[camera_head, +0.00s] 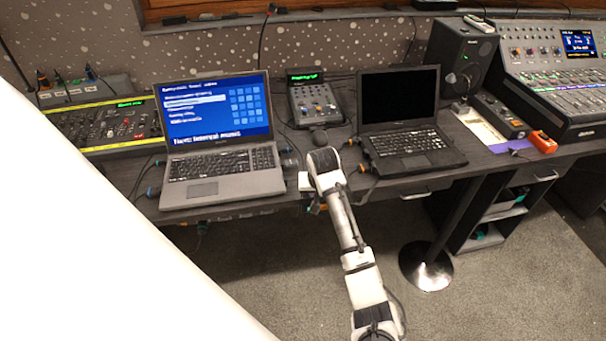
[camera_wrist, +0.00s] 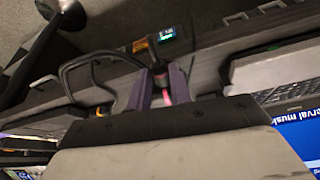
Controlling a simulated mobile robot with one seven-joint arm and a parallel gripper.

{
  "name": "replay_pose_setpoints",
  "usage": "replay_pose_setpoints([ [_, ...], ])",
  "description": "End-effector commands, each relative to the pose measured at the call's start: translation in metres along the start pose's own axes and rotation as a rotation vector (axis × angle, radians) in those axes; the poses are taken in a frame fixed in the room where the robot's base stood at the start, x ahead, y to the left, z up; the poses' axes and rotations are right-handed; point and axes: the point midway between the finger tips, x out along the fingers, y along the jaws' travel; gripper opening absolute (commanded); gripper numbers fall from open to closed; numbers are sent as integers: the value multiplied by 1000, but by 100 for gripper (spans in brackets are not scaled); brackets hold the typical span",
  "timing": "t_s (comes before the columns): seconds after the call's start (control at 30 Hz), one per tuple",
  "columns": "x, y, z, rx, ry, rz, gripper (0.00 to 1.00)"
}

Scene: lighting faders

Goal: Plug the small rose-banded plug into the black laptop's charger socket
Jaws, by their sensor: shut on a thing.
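The black laptop (camera_head: 408,145) stands open with a dark screen on the desk, right of my wrist in the head view. Its charger socket cannot be made out. My gripper (camera_wrist: 164,88) is shut on the small rose-banded plug (camera_wrist: 167,97), whose pink band shows between the two fingers in the wrist view. A dark cable appears to run from the plug. In the head view my arm reaches to the desk's front edge between the two laptops, and its wrist hides the fingers and the plug.
A silver laptop (camera_head: 220,165) with a blue screen stands left of my wrist; its keyboard shows at the right of the wrist view (camera_wrist: 293,90). A small fader box (camera_head: 314,100) sits behind, between the laptops. Cables hang along the desk front. A round-footed post (camera_head: 426,268) stands below.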

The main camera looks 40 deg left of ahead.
Motion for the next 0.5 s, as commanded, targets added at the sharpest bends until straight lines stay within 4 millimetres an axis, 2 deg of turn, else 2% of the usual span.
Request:
replay_pose_setpoints([
  [0.03,4,11,18,33,-4,7,0],
  [0.37,23,92,127,251,-4,97,0],
  [0.5,33,135,185,363,-7,146,0],
])
